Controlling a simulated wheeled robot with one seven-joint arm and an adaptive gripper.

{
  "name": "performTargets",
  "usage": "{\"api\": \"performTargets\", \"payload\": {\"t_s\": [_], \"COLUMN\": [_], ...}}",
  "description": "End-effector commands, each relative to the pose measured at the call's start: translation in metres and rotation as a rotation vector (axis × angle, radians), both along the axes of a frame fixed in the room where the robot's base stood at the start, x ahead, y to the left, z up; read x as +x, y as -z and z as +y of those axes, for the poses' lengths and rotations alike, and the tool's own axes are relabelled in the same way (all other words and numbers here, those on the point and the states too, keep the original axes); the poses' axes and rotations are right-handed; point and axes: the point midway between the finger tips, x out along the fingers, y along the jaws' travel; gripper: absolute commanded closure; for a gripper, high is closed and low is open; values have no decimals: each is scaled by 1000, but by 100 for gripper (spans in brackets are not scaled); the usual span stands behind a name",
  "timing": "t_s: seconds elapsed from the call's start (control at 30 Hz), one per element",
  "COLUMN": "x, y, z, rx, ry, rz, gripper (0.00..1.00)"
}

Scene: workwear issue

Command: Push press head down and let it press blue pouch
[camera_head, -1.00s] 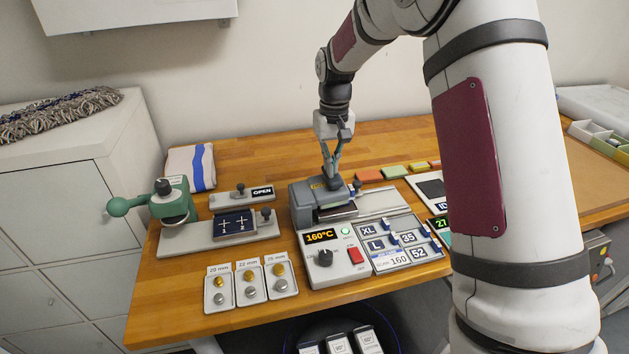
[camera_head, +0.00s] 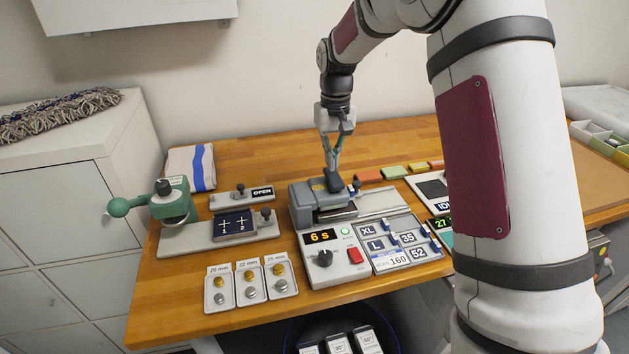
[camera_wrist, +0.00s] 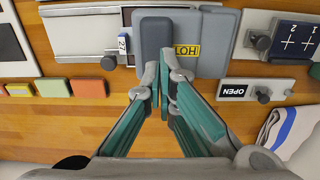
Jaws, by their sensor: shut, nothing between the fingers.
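The grey press head (camera_head: 314,202) stands at the middle of the bench, low over its base, with a dark lever pad (camera_head: 333,181) at its back. In the wrist view the pad (camera_wrist: 155,38) and the yellow HOT label (camera_wrist: 187,50) show on the head. My gripper (camera_head: 332,168) is shut and empty, pointing down at the pad. In the wrist view its fingertips (camera_wrist: 163,72) are at the pad's edge; I cannot tell whether they touch. I cannot make out the blue pouch; the head hides what is under it.
The control box display (camera_head: 320,237) reads 6 s, beside a green light and a red switch (camera_head: 355,256). A green hand press (camera_head: 170,201) and an OPEN sign (camera_head: 262,191) stand left. Coloured blocks (camera_head: 395,172) lie behind right.

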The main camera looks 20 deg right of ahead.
Motion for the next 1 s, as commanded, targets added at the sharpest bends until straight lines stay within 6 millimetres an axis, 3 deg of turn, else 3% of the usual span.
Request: {"api": "performTargets", "payload": {"t_s": [1.0], "x": [1], "y": [-65], "z": [0], "rx": [0], "ry": [0], "rz": [-3], "gripper": [100]}}
